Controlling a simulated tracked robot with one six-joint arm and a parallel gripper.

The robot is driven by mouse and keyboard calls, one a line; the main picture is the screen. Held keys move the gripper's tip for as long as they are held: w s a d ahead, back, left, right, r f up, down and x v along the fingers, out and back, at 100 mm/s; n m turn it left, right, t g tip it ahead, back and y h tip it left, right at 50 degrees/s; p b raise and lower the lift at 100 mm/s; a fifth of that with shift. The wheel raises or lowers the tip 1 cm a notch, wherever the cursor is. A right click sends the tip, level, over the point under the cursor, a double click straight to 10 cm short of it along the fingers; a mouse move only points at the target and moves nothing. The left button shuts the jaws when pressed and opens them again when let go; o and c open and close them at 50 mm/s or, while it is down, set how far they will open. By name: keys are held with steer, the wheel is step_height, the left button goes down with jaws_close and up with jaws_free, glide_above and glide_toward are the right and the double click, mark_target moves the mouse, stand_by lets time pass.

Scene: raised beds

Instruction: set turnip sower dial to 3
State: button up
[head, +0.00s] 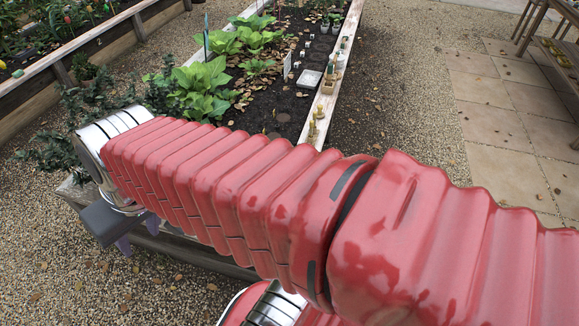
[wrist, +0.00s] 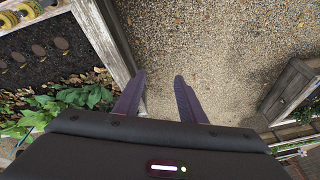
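My gripper (wrist: 160,76) is open in the wrist view, its two purple fingers apart with only gravel between them. In the head view my gripper (head: 136,240) hangs at the left, near the front corner of the middle bed, partly hidden by my arm. I cannot make out a turnip sower or a numbered dial for certain. Small yellow, brass-like items (head: 317,118) stand on the right-hand plank of the middle bed. In the wrist view, round yellow items (wrist: 28,10) sit on the plank at the top left, away from my fingers; any markings are too small to read.
The middle raised bed (head: 341,50) holds leafy plants (head: 204,88) and a pale tray (head: 309,79) on its soil. Small bottles and a wooden box (head: 328,87) stand on its plank. Another bed (head: 100,42) lies left. Open gravel (head: 398,95) lies right, before paving and a wooden table.

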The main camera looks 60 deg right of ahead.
steer(key=w+d+f+m+t+y, duration=0.25)
steer(key=d+f+m, duration=0.4)
steer(key=d, duration=0.35)
steer(key=w+d+f+m+t+y, duration=0.25)
steer(key=w+d+f+m, duration=0.2)
steer(key=d+m, duration=0.35)
steer(key=w+d+f+m+t+y, duration=0.1)
steer(key=w+d+f+m+y, duration=0.15)
steer(key=d+f+m, duration=0.6)
steer(key=s+d+f+m+t+h, duration=0.3)
steer(key=s+d+f, duration=0.15)
steer(key=d, duration=0.45)
steer(key=s+d+f+m+t+h, duration=0.3)
steer(key=s+d+f+m, duration=0.15)
steer(key=d, duration=0.55)
steer(key=s+d+f+m+h, duration=0.4)
steer(key=s+f+h, duration=0.1)
steer(key=s, duration=0.2)
steer(key=s+d+f+m+h, duration=0.4)
steer(key=s+f, duration=0.2)
steer(key=s, duration=0.2)
steer(key=shift+h, duration=0.35)
steer(key=x, duration=1.3)
steer(key=shift+w+r, duration=0.1)
steer(key=shift+w, duration=0.25)
steer(key=shift+c, duration=0.2)
